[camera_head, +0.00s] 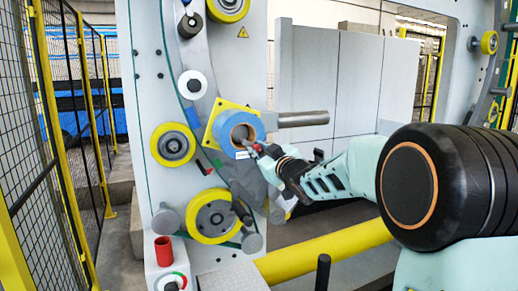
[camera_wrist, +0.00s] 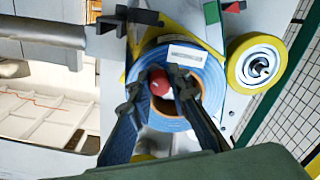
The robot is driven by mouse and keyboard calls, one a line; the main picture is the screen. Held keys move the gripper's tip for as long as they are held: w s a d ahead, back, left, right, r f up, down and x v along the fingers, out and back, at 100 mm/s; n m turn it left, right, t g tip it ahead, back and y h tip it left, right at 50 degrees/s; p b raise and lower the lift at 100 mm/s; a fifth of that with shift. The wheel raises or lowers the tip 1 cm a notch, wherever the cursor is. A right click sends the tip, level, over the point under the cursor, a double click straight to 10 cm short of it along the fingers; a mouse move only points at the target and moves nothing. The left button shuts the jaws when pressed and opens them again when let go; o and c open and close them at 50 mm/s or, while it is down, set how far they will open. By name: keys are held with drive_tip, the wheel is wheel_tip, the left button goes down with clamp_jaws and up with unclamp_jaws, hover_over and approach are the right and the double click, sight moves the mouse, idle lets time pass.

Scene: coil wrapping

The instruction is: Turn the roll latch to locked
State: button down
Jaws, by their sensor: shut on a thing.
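A blue roll (camera_head: 233,118) with a brown core sits on the machine in front of a yellow square plate (camera_head: 212,138). The roll also shows in the wrist view (camera_wrist: 205,68), with a white label on its face. A red round knob (camera_wrist: 160,84), which looks like the handle of the roll latch, lies in front of the core's opening. My gripper (camera_wrist: 158,88) has its two dark fingers on either side of the knob, shut on it. In the head view my gripper (camera_head: 256,150) reaches the roll's lower right face from the right. The rest of the latch is hidden.
Red (camera_head: 204,167) and green (camera_head: 218,163) markers sit just below the roll. A grey shaft (camera_head: 303,118) sticks out to its right. Yellow wheels (camera_head: 173,145) stand around it. A yellow bar (camera_head: 325,250) crosses low in front. A red cup (camera_head: 163,250) stands at lower left.

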drive_tip(key=shift+a, duration=0.15)
drive_tip(key=c, duration=1.8)
unclamp_jaws()
drive_tip(key=shift+a, duration=0.1)
drive_tip(key=shift+s+d, duration=0.35)
drive_tip(key=shift+s, duration=0.05)
drive_tip(key=v, duration=1.1)
drive_tip(key=shift+a, duration=0.1)
